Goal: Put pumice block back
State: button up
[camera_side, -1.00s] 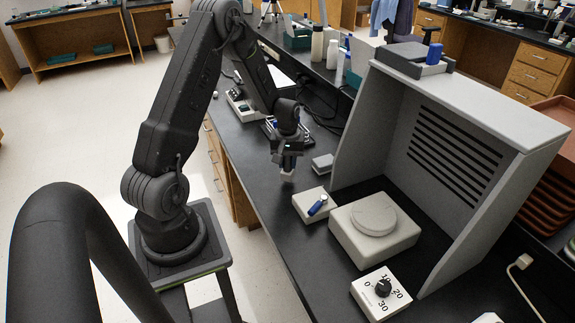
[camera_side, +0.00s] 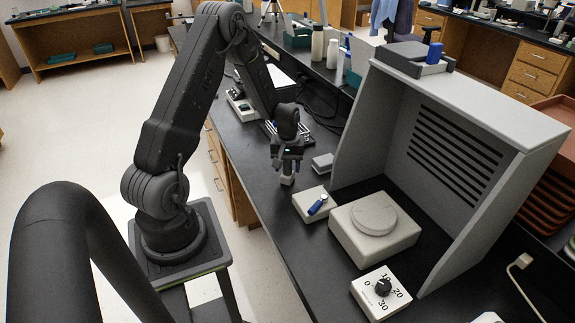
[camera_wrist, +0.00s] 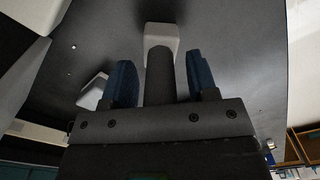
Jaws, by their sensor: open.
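My gripper (camera_wrist: 162,84) is open, one finger to each side. I cannot tell whether the fingertips reach down around the block. Its lower part is hard to make out.
A small grey box (camera_side: 322,162) lies to the right of my gripper. A white box with a blue item (camera_side: 310,205) is nearer. A round-topped device (camera_side: 372,230), a dial box (camera_side: 381,292) and a tall grey hood (camera_side: 455,120) stand to the right.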

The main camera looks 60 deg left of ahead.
notch_tip(320, 180, up, 12)
jog(key=d+r+m+t, duration=0.1)
jog(key=d+r+m, duration=0.2)
jog(key=d+r, duration=0.5)
jog(key=s+d+r+m+t, duration=0.2)
jog(key=s+d+r+m, duration=0.2)
jog(key=s+d, duration=0.3)
jog(key=s+d+r+m+t, duration=0.2)
jog(key=s+d+r+m, duration=0.3)
jog(key=d, duration=0.6)
jog(key=s, duration=0.2)
jog(key=shift+s+r+t, duration=0.2)
jog(key=shift+s+t, duration=0.1)
jog(key=shift+s, duration=0.05)
